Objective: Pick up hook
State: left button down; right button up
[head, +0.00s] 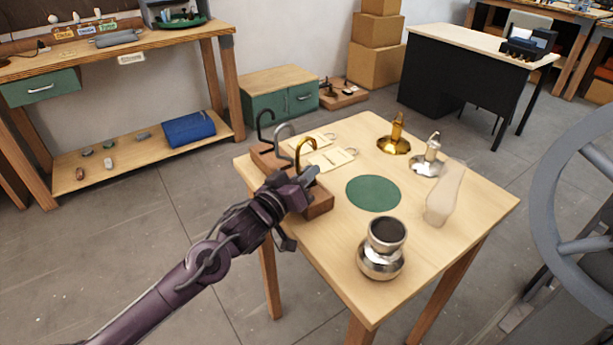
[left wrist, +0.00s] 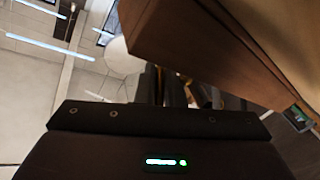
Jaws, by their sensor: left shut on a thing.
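Three hooks stand in wooden blocks at the left of the near table: a black hook (head: 264,118), a grey hook (head: 284,130) and a brass hook (head: 306,141). My left gripper (head: 308,176) is at the brass hook's lower part, just above the front wooden block (head: 319,204), and is shut on that hook. The hook is upright, and the gripper hides its lower end. In the left wrist view the fingers (left wrist: 172,88) are close to a wooden edge (left wrist: 205,50), with a bit of brass beside them. My right gripper is out of view.
The table (head: 440,235) holds a green round mat (head: 373,193), a silver vase (head: 381,258), a pale blurred shape (head: 444,195), a brass stand (head: 395,143), a silver stand (head: 428,163) and paper tags (head: 331,158). A large grey wheel (head: 550,200) is at the right.

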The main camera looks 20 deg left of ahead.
pick_arm(q)
notch_tip(320, 180, up, 19)
jog(key=p, duration=0.2)
jog(key=shift+f+p, duration=0.2)
jog(key=shift+p, duration=0.15)
jog(key=shift+r, duration=0.25)
dwell(0.5)
